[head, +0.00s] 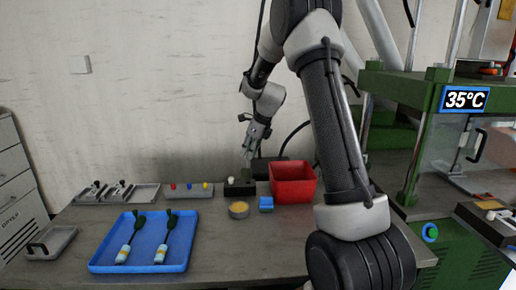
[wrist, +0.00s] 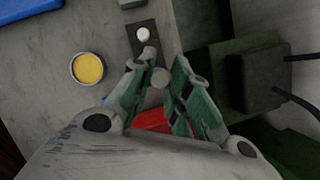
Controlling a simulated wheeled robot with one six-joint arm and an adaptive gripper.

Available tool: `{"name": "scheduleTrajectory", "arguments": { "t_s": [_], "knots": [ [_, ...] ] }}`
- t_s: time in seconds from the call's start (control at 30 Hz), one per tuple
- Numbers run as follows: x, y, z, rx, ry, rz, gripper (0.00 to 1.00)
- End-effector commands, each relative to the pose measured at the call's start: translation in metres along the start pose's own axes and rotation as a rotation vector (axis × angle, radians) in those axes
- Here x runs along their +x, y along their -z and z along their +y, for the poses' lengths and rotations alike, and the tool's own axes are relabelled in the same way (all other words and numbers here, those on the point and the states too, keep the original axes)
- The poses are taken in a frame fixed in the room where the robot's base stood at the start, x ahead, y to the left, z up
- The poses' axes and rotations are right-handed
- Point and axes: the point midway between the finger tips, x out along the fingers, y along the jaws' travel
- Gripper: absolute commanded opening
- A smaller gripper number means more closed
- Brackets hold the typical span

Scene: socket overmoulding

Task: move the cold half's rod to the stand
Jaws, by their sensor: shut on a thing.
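My gripper (head: 249,157) is over the back of the table, pointing down at the dark stand (head: 240,188). In the wrist view its green fingers (wrist: 160,82) are shut on a rod (wrist: 160,77), of which a grey round end shows. The dark stand (wrist: 137,24) lies just beyond the fingertips in the wrist view. A rod with a pale round top (wrist: 143,34) stands in it, and this top also shows in the head view (head: 231,180). I cannot tell whether the held rod touches the stand.
A red bin (head: 292,182) stands close right of the stand. A yellow-filled dish (head: 238,210) and a blue block (head: 266,203) are in front. A blue tray (head: 140,262) with two cable plugs lies front left. The green press (head: 425,120) at right reads 35°C.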

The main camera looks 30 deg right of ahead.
Motion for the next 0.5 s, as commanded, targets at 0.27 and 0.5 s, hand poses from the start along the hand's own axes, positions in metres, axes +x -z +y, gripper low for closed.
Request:
{"name": "scheduleTrajectory", "arguments": {
  "t_s": [0.27,0.5],
  "knots": [
    [-0.0002,-0.0001,-0.0001,0.002,0.001,0.0,0.0],
    [0.0058,0.002,0.0001,0.0,-0.001,-0.005,0.0]
  ]
}}
